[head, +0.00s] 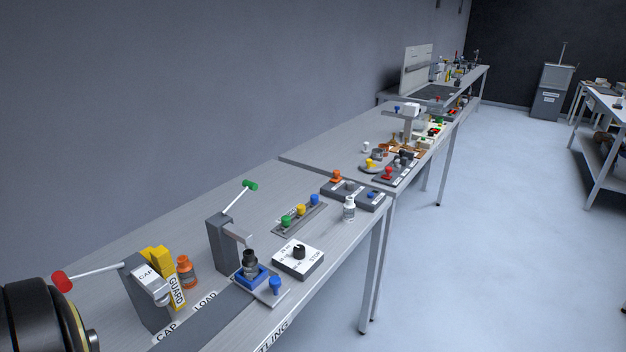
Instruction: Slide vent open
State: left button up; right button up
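No vent can be made out in the head view. A grey box-shaped unit (550,92) with small white labels and a thin upright rod on top stands on the floor at the far back right. It is too small in the picture to tell whether it is the hopper or has a sliding vent. Neither of my grippers is in view.
A long grey bench (335,145) runs along the left wall, carrying a lever press (222,243), a CAP station (148,290), a STOP dial box (298,258) and several small parts. Another table (606,112) stands at right. The pale floor (480,260) between them is clear.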

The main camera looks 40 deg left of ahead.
aim_at(335, 173)
jog(key=u, duration=0.85)
